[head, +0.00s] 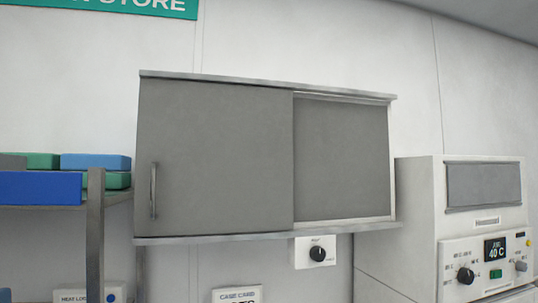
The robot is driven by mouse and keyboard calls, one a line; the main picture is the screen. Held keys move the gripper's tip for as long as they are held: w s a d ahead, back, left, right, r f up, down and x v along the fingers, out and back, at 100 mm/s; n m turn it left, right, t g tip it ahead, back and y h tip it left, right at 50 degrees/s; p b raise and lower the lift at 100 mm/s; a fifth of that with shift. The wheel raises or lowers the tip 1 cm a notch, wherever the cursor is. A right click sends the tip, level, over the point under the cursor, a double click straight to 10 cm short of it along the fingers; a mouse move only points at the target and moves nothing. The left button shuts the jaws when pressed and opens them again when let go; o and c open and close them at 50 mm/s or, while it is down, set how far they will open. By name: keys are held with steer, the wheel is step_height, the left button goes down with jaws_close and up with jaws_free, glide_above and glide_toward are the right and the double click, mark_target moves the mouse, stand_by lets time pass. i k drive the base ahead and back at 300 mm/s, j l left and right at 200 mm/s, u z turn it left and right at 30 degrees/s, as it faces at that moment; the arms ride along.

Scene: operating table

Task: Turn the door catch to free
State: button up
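The door catch is a black round knob (317,254) on a small white plate (301,254) under the cabinet, right of its middle. Small lettering above the knob is too small to read surely. The wall cabinet has a grey sliding door (215,155) in front on the left, with a vertical handle (153,190) near its left edge. A second grey panel (343,160) sits set back on the right. My gripper does not show in the head view.
A shelf rack (95,235) with blue and green boxes (96,161) stands at the left. A white warming unit (420,205) with knobs and a display reading 40 C stands at the right. A case card sign (237,295) is below the cabinet.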

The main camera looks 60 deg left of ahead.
mark_target(317, 253)
steer(key=u, duration=2.15)
